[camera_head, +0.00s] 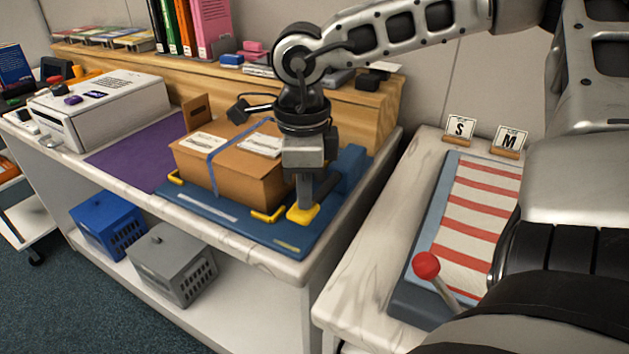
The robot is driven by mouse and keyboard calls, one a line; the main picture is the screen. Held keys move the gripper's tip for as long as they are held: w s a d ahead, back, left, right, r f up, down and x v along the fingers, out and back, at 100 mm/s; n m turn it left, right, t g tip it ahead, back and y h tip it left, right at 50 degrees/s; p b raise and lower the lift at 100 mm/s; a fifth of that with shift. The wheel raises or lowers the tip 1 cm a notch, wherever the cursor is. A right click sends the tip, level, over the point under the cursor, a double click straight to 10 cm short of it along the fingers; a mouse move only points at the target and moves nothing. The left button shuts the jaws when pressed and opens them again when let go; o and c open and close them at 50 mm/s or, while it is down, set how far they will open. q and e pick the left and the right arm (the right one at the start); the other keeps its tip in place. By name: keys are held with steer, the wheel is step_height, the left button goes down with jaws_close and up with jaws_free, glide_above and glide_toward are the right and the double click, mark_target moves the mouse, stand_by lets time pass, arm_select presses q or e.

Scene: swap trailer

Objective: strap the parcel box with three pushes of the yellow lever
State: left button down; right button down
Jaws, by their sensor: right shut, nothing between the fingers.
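A brown cardboard parcel box (247,186) sits on a blue strapping base (228,219) with yellow corner brackets. A blue strap (213,168) runs over the box, and white labels lie on its top. The yellow lever (303,214) is at the right front of the base, its yellow end low beside the box. My right gripper (305,195) points down directly over the lever. Its fingers are shut with nothing between them, and the tips appear to touch or nearly touch the yellow part. The gripper hides part of the lever. My left gripper is not in view.
A white printer (100,110) stands on the bench at left, beside a purple mat (141,157). Binders (190,25) stand on the wooden riser behind. At right, a side table holds a red-and-white striped board (470,219), S and M signs, and a red-knobbed lever (426,265). Crates sit below.

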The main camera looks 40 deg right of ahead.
step_height(320, 180, up, 8)
steer(key=p, duration=0.4)
steer(key=shift+r+p, duration=0.15)
steer(key=shift+p, duration=0.2)
stand_by(0.7)
